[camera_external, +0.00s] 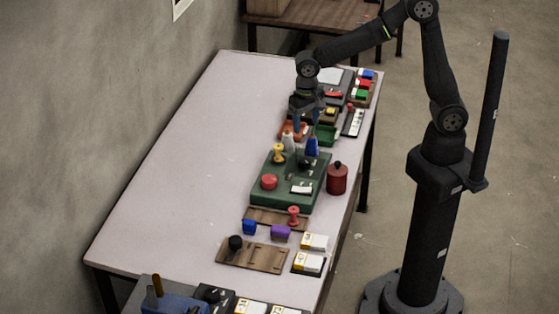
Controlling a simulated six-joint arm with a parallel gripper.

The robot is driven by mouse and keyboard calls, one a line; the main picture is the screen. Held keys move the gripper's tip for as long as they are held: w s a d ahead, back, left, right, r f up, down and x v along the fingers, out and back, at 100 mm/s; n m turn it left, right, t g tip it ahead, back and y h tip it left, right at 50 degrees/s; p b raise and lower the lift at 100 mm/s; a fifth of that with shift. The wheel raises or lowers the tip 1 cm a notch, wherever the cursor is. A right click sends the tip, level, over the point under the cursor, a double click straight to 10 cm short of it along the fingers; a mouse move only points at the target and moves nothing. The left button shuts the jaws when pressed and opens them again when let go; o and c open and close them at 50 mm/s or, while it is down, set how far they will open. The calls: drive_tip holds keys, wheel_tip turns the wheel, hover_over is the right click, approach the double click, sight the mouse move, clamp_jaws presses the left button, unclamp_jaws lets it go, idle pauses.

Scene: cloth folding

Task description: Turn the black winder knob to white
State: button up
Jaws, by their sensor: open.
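A green box (262,198) sits right of the table's middle and carries several coloured controls. A dark knob (304,162) is on its upper part, between a yellow knob (278,154) and a blue piece (312,147). Another black knob (235,243) stands on a wooden board (262,258) nearer the front. I cannot tell which of these is the winder knob, nor see a white mark for it. My gripper (306,124) is open, fingers pointing down, above and behind the green box. It appears apart from both knobs, and no held object shows.
A dark red canister (337,178) stands right of the green box. Small blocks, boards and coloured boxes line the table's right side, with a blue box (172,303) at the front. The left half of the table (185,180) is clear.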

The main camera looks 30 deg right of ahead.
sight(305, 160)
wheel_tip(305, 160, down, 15)
drive_tip(key=shift+r, duration=0.2)
drive_tip(key=shift+c, duration=0.4)
drive_tip(key=c, duration=0.9)
